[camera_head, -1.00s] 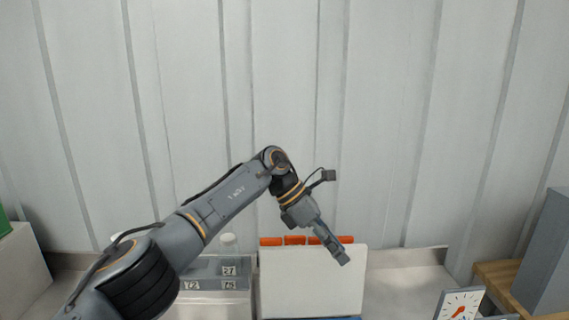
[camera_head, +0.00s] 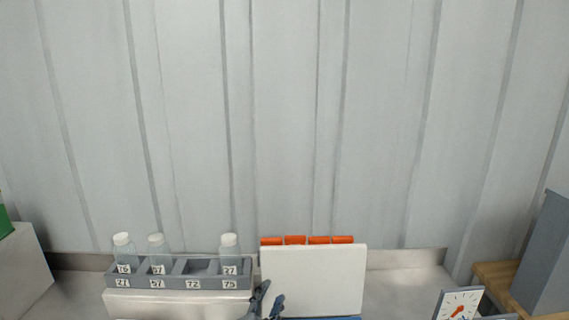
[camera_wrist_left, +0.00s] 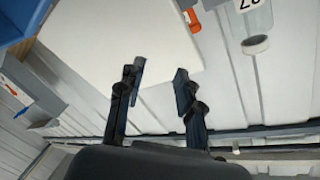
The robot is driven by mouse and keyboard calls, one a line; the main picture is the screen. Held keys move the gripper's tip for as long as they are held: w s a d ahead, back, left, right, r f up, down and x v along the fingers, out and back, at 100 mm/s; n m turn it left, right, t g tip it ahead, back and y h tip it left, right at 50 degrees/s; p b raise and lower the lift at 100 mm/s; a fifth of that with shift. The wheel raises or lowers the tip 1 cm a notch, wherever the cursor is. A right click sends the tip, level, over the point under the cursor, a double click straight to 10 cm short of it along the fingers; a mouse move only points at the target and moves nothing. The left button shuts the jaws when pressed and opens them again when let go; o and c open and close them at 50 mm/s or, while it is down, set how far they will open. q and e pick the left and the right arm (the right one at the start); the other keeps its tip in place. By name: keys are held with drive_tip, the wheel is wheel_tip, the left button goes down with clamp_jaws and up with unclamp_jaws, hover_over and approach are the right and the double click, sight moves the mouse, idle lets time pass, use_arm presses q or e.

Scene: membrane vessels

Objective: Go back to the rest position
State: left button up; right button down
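My left gripper (camera_head: 272,292) shows at the bottom middle of the head view, low in front of the white panel (camera_head: 315,280). In the left wrist view its two fingers (camera_wrist_left: 159,69) are apart with nothing between them, so it is open. Three clear vessels with white caps, the left one (camera_head: 123,252), the middle one (camera_head: 157,253) and the right one (camera_head: 229,254), stand upright in a grey rack (camera_head: 178,283). The rack's third slot from the left is empty. One vessel (camera_wrist_left: 250,20) also shows in the left wrist view. My right gripper is not in view.
Several orange pieces (camera_head: 306,240) line the panel's top edge. A dial gauge (camera_head: 459,303) is at the lower right, near a grey box (camera_head: 546,260) on a wooden surface (camera_head: 494,276). A white block (camera_head: 22,275) stands at far left. A ribbed wall (camera_head: 285,120) closes the back.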

use_arm(q)
drive_tip(key=s+a+f+n+g+y, duration=0.3)
drive_tip(key=s+a+f+n+g, duration=0.15)
drive_tip(key=s+a+f, duration=0.4)
drive_tip(key=s+a+f+n+g, duration=0.2)
drive_tip(key=s+a+f+g, duration=0.1)
drive_tip(key=s, duration=0.6)
drive_tip(key=s+a+f+n+g+y, duration=0.1)
drive_tip(key=s+a+f+n+g, duration=0.15)
drive_tip(key=s, duration=0.55)
drive_tip(key=s+a+f+n+g, duration=0.1)
drive_tip(key=s+a+f+g, duration=0.2)
drive_tip(key=s, duration=0.6)
wheel_tip(320, 180, down, 32)
drive_tip(key=g+b, duration=0.1)
drive_tip(key=b, duration=0.7)
drive_tip(key=s+a+f+b, duration=0.1)
drive_tip(key=s+f+b, duration=0.2)
drive_tip(key=s+f, duration=0.6)
drive_tip(key=s+a+f+g+b, duration=0.1)
drive_tip(key=s+f, duration=0.7)
drive_tip(key=f, duration=0.8)
drive_tip(key=a+b, duration=0.1)
drive_tip(key=b, duration=0.1)
drive_tip(key=shift+s+g+b, duration=0.3)
drive_tip(key=shift+s+b, duration=0.05)
drive_tip(key=shift+a, duration=0.1)
